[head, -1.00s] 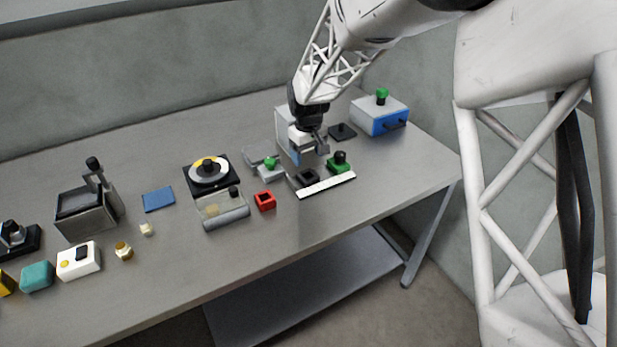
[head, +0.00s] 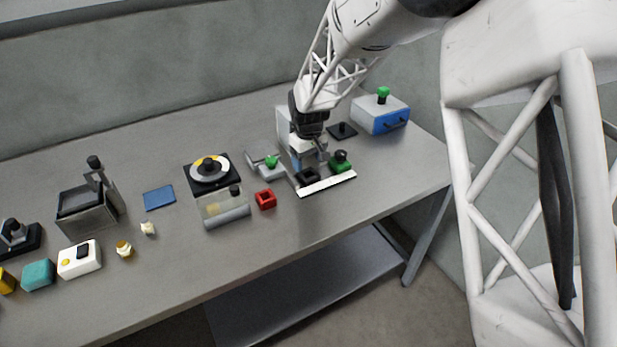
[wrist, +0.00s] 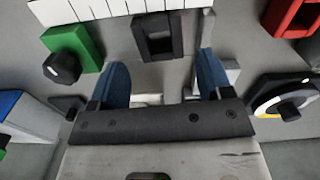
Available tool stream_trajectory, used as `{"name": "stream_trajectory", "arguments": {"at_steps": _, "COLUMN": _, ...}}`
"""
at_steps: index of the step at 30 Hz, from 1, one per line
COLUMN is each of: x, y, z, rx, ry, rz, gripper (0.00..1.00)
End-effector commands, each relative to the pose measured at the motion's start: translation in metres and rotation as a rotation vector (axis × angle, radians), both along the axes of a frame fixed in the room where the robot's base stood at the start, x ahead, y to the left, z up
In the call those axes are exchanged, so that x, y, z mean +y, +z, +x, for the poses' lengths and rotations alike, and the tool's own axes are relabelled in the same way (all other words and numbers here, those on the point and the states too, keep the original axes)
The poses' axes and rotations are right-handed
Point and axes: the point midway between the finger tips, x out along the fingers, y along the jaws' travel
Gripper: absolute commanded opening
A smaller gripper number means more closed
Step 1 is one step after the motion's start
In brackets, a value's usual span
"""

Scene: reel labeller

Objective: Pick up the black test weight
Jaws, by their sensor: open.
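A black square block with an opening (head: 307,175) lies by the white strip; it also shows in the wrist view (wrist: 174,47). A black knob-like piece (head: 340,155) sits on a green block, also visible in the wrist view (wrist: 62,68). I cannot tell for certain which black piece is the test weight. My gripper (head: 309,160) is open and empty, hanging above the table just behind the square block. In the wrist view its blue fingertips (wrist: 160,78) are spread, with the square block beyond the gap between them.
A white ruled strip (head: 327,184) lies in front. A green-knobbed grey piece (head: 271,171) and a red square block (head: 265,199) are to the left. A blue-fronted box (head: 381,116) and a flat black plate (head: 341,131) stand behind right. Bare table lies in front.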

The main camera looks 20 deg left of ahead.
Motion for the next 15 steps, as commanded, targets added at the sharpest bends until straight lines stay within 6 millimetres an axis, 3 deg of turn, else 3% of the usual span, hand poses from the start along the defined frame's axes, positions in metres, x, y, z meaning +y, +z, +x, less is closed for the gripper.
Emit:
{"name": "stream_trajectory", "arguments": {"at_steps": 7, "x": 0.000, "y": -0.007, "z": 0.000, "rx": 0.002, "ry": 0.000, "rz": -0.001, "gripper": 0.72}}
{"name": "stream_trajectory", "arguments": {"at_steps": 15, "x": 0.001, "y": -0.037, "z": 0.001, "rx": 0.001, "ry": 0.000, "rz": -0.001, "gripper": 0.72}}
